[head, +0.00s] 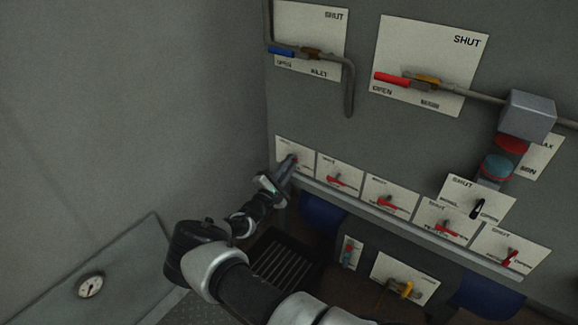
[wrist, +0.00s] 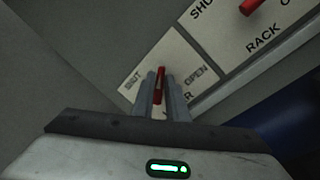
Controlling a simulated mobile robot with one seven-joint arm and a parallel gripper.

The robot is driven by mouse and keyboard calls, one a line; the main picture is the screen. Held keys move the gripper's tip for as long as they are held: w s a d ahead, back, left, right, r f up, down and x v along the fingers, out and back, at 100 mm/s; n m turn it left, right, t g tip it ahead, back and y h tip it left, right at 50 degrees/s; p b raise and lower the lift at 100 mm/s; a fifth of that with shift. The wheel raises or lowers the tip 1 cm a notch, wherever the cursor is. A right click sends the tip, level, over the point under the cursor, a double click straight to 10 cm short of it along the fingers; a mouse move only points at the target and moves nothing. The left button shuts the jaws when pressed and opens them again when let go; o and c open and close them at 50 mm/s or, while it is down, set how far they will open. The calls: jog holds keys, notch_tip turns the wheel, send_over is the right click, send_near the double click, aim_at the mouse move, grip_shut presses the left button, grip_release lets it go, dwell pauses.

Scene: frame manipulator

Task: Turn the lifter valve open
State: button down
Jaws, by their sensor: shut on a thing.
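The lifter valve is on the leftmost white plate (head: 283,146) of the lower row; only the end "ER" of its name shows in the wrist view. The plate (wrist: 178,62) reads SHUT on the left and OPEN on the right in the wrist view. The handle's pivot is hidden behind the fingers.
Several similar red-handled valves continue right, the nearest plate (head: 339,172) close beside my gripper; its RACK label shows in the wrist view. A ledge (head: 400,222) runs under the row. Larger inlet (head: 312,40) and main (head: 430,62) valve plates sit above. A grey wall stands left.

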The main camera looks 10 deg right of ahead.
jog(key=shift+f+m+g+h+b, duration=0.25)
jog(key=shift+m+b, duration=0.3)
jog(key=shift+m, duration=0.8)
jog(key=shift+f+m+g+h+b, duration=0.15)
jog(key=shift+m+h+b, duration=0.3)
jog(key=shift+m, duration=0.95)
jog(key=shift+f+m+g+h+b, duration=0.15)
jog(key=shift+m+b, duration=0.45)
jog(key=shift+m, duration=0.75)
jog(key=shift+r, duration=0.1)
jog(key=c, duration=1.7)
grip_release()
jog(key=shift+c, duration=0.2)
